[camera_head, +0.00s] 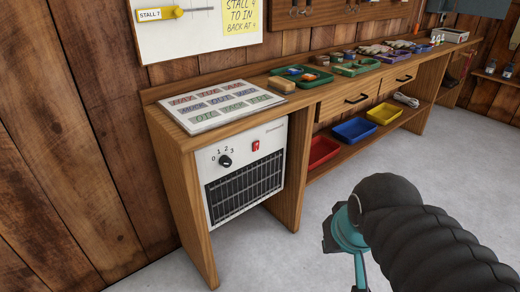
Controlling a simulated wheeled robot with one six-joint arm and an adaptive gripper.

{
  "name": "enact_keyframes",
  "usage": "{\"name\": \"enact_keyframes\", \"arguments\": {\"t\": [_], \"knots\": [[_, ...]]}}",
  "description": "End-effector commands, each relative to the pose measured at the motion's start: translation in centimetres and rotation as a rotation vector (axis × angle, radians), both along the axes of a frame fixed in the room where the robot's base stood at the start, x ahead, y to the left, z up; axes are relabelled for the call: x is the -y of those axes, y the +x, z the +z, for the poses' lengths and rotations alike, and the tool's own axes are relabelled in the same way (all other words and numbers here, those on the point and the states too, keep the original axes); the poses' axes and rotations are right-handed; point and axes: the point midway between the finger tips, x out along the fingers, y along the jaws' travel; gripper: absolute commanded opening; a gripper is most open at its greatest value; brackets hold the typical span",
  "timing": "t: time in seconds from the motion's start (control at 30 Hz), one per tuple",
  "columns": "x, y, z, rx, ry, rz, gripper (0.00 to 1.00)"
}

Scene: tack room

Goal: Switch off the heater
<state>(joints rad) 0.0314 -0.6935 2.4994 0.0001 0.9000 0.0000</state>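The heater (245,170) is a white box with a black grille, set under the left end of the wooden bench. Its face has a black round knob (225,161) with the marks 0, 1, 2 and 3 around its top. The way the knob points is too small to tell. A red rocker switch (256,146) sits to the right of the knob; its position is unclear. My gripper (331,236) shows only as a small dark part beyond the teal wrist, right of the heater and apart from it. My arm hides most of it, so its fingers cannot be made out.
The bench (305,98) runs back to the right, bearing a lettered board (222,105), a tan block (281,84) and several trays. Red (322,150), blue (354,130) and yellow (384,113) bins stand on its lower shelf. The grey floor before the heater is clear.

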Motion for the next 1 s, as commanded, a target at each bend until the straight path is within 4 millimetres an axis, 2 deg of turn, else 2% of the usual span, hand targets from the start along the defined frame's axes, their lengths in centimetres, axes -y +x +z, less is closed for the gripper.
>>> {"name": "enact_keyframes", "arguments": {"t": [0.03, 0.17, 0.47, 0.73, 1.0], "knots": [[0.3, 0.4, -1.3, -0.029, 0.001, -0.012, 0.0], [0.6, 1.8, -3.5, -0.095, 0.04, -0.053, 0.0], [-1.3, 7.1, -7.2, -0.185, 0.282, -0.187, 0.0], [-3.2, 14.1, -9.3, -0.192, 0.567, -0.325, 0.0], [-3.7, 22.5, -9.7, -0.113, 0.855, -0.471, 0.0]]}}
